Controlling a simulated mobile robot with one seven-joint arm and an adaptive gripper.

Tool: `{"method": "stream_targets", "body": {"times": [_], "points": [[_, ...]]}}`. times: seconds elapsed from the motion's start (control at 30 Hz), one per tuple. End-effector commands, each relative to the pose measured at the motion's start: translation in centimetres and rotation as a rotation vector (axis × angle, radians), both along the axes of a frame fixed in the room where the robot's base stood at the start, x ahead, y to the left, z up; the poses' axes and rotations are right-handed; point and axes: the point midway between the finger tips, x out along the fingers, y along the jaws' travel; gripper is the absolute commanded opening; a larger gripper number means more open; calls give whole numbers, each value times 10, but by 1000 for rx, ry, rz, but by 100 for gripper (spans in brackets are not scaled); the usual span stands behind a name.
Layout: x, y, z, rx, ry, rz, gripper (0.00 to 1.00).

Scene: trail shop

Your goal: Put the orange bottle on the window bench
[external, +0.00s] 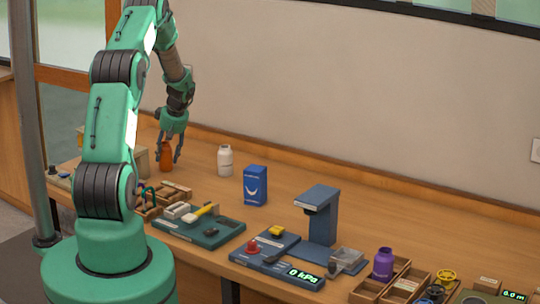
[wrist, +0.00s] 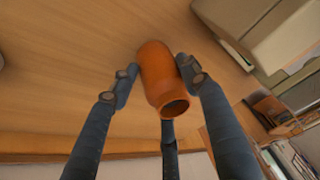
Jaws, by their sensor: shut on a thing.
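The orange bottle (external: 166,156) is at the back left of the wooden bench in the external view. My gripper (external: 171,150) comes down on it from above, with fingers around its upper part. In the wrist view the orange bottle (wrist: 160,75) sits between the fingers of my gripper (wrist: 158,82), its open mouth turned toward the camera. The gripper is shut on the bottle. The bottle's base is at or close to the bench top; I cannot tell whether it touches. The wooden bench (external: 330,205) runs along the wall; I cannot tell whether it is the window bench.
A white bottle (external: 225,160) and a blue box (external: 255,186) stand to the right. A tan box (external: 125,158) is at the left. Trays with tools (external: 200,232), a blue stand (external: 318,215) and a purple bottle (external: 383,263) line the front. The back right bench is clear.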

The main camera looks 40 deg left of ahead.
Motion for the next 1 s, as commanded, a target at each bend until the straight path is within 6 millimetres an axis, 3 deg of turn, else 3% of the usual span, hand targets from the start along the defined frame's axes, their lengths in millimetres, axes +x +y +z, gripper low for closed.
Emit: {"method": "stream_targets", "body": {"times": [0.13,0.17,0.23,0.27,0.73,1.0], "points": [[0,0,-3,0,0,0,14],[0,0,-3,0,0,0,50],[0,0,-2,0,0,0,64],[0,0,-2,0,0,0,66],[0,0,1,0,0,0,66],[-1,-10,27,1,-1,0,66]]}}
